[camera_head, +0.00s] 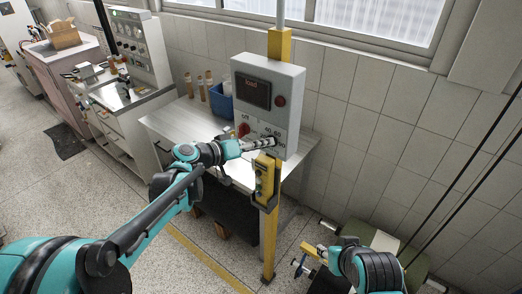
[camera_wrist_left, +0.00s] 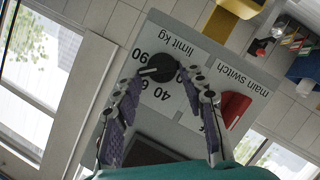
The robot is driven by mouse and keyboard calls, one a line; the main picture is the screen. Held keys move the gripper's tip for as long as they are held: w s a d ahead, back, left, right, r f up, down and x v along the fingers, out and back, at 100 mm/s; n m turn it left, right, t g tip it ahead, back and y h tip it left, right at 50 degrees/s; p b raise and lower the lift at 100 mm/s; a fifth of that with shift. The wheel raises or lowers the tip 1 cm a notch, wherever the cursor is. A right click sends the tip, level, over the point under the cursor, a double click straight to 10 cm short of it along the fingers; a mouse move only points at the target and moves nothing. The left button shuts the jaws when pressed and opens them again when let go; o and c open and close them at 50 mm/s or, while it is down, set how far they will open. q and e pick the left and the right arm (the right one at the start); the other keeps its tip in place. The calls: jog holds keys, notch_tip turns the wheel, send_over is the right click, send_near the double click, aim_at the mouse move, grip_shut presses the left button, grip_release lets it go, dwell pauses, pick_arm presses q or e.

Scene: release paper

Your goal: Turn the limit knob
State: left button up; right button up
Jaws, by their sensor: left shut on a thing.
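The grey control box (camera_head: 284,72) stands on a yellow post and bears the limit knob. In the left wrist view the black limit knob (camera_wrist_left: 162,68) has a pale pointer bar, with "limit kg" and the numbers 40, 60 and 90 around it. My left gripper (camera_head: 272,142) is at the lower front of the box. In the head view the gripper hides the knob. My right arm (camera_head: 370,268) is at the bottom right; its fingertips cannot be made out.
The red main switch (camera_wrist_left: 234,108) is close beside one left finger; it also shows in the head view (camera_head: 243,130). A yellow pendant (camera_head: 264,180) hangs below the box. A table (camera_head: 160,122) with bottles and a blue bin (camera_head: 221,103) stands behind. The tiled wall is close.

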pick_arm(q)
jog(key=shift+w+a+f+n+h+b, duration=0.1)
jog(key=shift+n+h+b, duration=0.3)
jog(key=shift+n+b, duration=0.3)
jog(key=shift+w+a+f+n+h+b, duration=0.1)
jog(key=shift+n+h+b, duration=0.3)
jog(key=shift+n+b, duration=0.25)
jog(key=o, duration=1.2)
jog(key=shift+c, duration=0.2)
jog(key=v, duration=1.2)
